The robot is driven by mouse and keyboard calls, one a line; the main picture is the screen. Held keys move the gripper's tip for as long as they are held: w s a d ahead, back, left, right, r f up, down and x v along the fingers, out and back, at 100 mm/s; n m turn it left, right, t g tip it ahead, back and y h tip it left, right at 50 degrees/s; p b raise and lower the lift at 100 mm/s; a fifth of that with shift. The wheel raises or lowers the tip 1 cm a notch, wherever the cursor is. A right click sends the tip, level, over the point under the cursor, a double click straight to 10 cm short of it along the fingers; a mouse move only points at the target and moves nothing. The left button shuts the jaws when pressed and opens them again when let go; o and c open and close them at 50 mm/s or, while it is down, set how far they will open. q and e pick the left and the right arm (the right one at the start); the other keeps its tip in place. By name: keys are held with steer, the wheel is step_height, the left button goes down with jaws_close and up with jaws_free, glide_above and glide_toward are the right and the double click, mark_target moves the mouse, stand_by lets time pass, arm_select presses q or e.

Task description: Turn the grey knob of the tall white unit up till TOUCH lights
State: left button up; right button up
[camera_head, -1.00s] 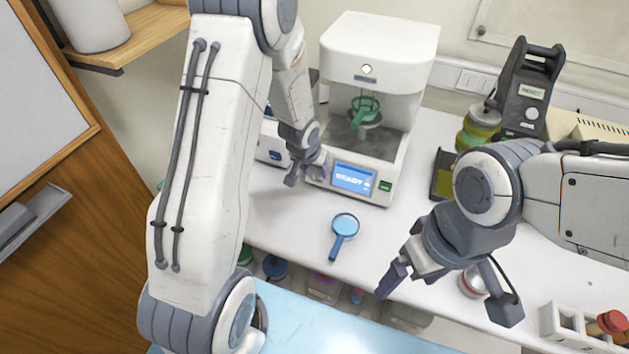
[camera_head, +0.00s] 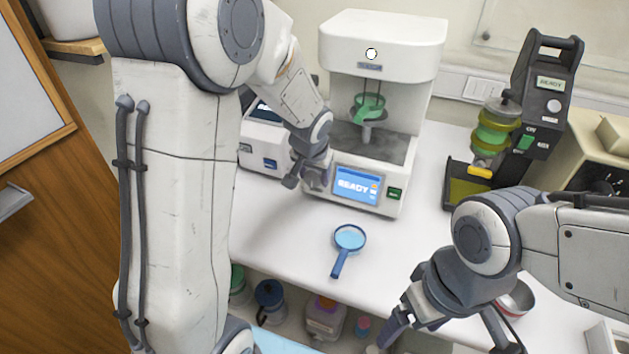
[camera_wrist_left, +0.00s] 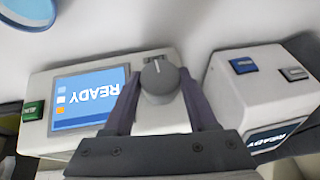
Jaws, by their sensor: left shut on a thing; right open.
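The tall white unit (camera_head: 380,40) stands at the back of the bench, with a green funnel-like part (camera_head: 368,107) in its bay. Its blue screen (camera_head: 357,185) reads READY; it also shows upside down in the left wrist view (camera_wrist_left: 88,98). My left gripper (camera_head: 305,181) is at the lower left of the unit's front. In the left wrist view its fingers are shut on the round grey knob (camera_wrist_left: 158,80) beside the screen. In the head view the gripper hides the knob. My right gripper (camera_head: 435,335) is open and empty near the bench's front edge.
A blue magnifying glass (camera_head: 349,239) lies on the bench before the unit. A black stand (camera_head: 540,95) with green-yellow discs is at the right. Bottles (camera_head: 325,315) stand below the bench.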

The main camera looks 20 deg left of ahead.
arm_select(q)
steer(key=shift+r, duration=0.15)
steer(key=o, duration=1.3)
steer(key=shift+o, duration=0.3)
steer(key=shift+s, duration=0.1)
steer(key=v, duration=1)
steer(key=shift+r, duration=0.15)
steer(key=shift+s, duration=0.15)
